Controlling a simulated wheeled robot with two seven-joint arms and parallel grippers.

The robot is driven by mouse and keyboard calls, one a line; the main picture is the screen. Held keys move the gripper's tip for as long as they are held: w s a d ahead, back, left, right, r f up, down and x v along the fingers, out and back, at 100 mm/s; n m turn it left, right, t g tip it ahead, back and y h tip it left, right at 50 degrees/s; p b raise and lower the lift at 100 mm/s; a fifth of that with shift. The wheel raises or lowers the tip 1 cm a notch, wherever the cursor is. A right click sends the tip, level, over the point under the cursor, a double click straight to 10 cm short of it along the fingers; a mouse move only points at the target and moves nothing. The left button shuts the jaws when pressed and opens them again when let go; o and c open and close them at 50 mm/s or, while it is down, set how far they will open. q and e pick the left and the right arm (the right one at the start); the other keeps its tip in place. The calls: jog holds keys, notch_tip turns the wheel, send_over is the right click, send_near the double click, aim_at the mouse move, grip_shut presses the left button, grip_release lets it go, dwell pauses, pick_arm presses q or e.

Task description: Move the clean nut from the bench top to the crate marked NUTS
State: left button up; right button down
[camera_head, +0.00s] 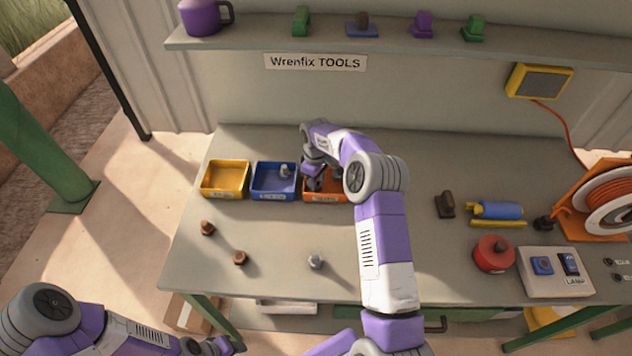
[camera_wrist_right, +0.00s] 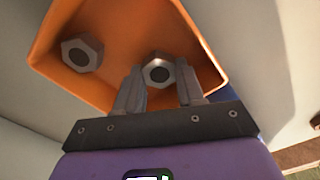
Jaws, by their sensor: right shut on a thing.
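My right gripper (camera_head: 314,184) is over the orange crate (camera_head: 340,196), with its fingers pointing down into it. In the right wrist view the fingers (camera_wrist_right: 158,88) are shut on a clean grey hex nut (camera_wrist_right: 158,71), inside the crate's outline. A second grey nut (camera_wrist_right: 82,53) lies in the orange crate (camera_wrist_right: 115,100), apart from the held one. The crate's front label is too small to read surely. My left gripper (camera_head: 226,346) is low at the bottom left, away from the bench top; its jaws are unclear.
A yellow crate (camera_head: 203,192) and a blue crate (camera_head: 256,192) holding a grey piece (camera_head: 285,171) stand left of the orange one. Two rusty brown pieces (camera_head: 208,228) (camera_head: 240,258) and a grey piece (camera_head: 315,262) lie on the bench (camera_head: 280,225).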

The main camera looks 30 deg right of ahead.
jog(key=shift+f, duration=0.15)
jog(key=c, duration=1)
grip_release()
jog(key=shift+o, duration=0.2)
notch_tip(320, 180, up, 12)
jog(key=p, duration=0.1)
jog(key=shift+r, duration=0.2)
jog(key=shift+p, duration=0.3)
